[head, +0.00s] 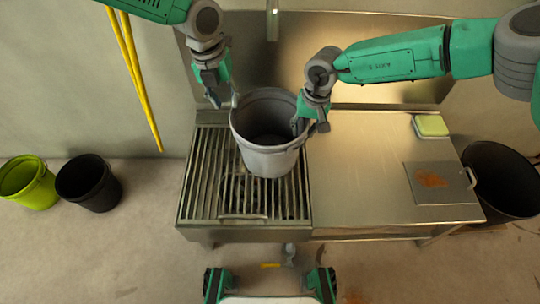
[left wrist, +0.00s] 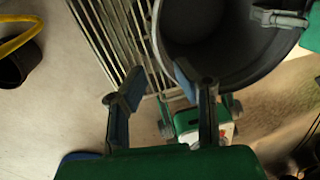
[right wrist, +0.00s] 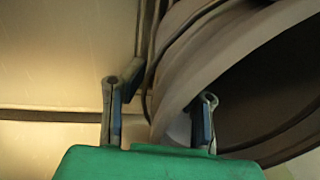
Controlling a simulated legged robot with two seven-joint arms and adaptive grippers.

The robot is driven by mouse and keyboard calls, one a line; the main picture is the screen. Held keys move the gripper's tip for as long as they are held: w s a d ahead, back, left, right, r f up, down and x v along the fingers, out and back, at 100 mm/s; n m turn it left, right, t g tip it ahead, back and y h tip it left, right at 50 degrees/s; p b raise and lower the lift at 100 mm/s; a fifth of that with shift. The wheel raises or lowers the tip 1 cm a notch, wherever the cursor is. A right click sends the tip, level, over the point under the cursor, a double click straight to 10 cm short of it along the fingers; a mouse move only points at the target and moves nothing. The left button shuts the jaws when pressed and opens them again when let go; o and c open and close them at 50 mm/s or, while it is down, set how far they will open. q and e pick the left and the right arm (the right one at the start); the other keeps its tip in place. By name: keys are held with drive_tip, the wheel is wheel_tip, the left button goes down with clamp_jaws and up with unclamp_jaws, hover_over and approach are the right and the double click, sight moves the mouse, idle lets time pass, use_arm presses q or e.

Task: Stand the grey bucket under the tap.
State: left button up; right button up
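The grey bucket (head: 268,160) is upright over the slatted grate (head: 200,190) on the left of the metal sink unit. Its mouth faces up and looks empty. The tap (head: 272,22) hangs at the top middle, behind the bucket in the picture. My left gripper (head: 226,100) is open at the bucket's left rim; in the left wrist view its fingers (left wrist: 165,90) are apart, one overlapping the rim. My right gripper (head: 308,122) is at the right rim; in the right wrist view its open fingers (right wrist: 160,95) straddle the bucket wall (right wrist: 180,85).
The metal worktop (head: 350,165) right of the grate is mostly clear. It holds a yellow-green sponge (head: 431,125) and a stained metal plate (head: 438,182). A large black tub (head: 505,180) stands right.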

wheel_tip(320, 180, up, 11)
drive_tip(key=d, duration=0.1)
drive_tip(key=shift+d, duration=0.2)
drive_tip(key=shift+f, duration=0.1)
idle(0.4)
